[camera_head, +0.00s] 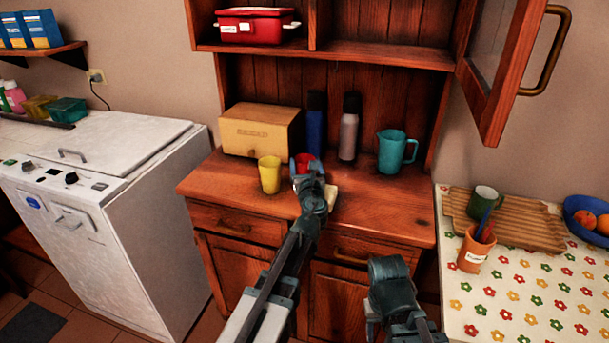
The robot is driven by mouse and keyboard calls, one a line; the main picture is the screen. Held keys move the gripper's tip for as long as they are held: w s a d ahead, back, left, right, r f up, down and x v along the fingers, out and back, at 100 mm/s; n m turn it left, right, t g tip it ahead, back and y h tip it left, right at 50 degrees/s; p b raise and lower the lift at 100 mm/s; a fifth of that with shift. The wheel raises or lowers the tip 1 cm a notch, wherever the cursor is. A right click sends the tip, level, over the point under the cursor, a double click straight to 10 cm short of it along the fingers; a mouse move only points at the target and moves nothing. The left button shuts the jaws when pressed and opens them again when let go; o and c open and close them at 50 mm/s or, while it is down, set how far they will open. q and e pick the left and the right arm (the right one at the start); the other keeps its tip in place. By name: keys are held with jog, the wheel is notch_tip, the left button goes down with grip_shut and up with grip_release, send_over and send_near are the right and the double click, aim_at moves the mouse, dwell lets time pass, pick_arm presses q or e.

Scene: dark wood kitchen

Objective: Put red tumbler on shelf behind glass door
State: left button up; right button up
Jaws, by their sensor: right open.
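The red tumbler (304,159) stands on or just above the cupboard's wooden counter, partly hidden by my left gripper. My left gripper (305,168) is at the tumbler, its fingers on either side of it; I cannot tell whether they press on it. My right gripper (372,318) is open and empty, low in front of the cupboard. The glass door (497,65) at the upper right stands swung open. The shelf (385,52) behind its opening looks bare in the visible part.
A yellow tumbler (269,175) stands just left of the red one. Behind are a bread box (260,131), a blue bottle (315,127), a grey bottle (348,128) and a teal jug (392,152). A red pot (255,26) sits on the left shelf.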

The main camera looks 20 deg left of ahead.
pick_arm(q)
grip_shut()
jog(key=shift+r, duration=0.15)
pick_arm(e)
jog(key=shift+r, duration=0.1)
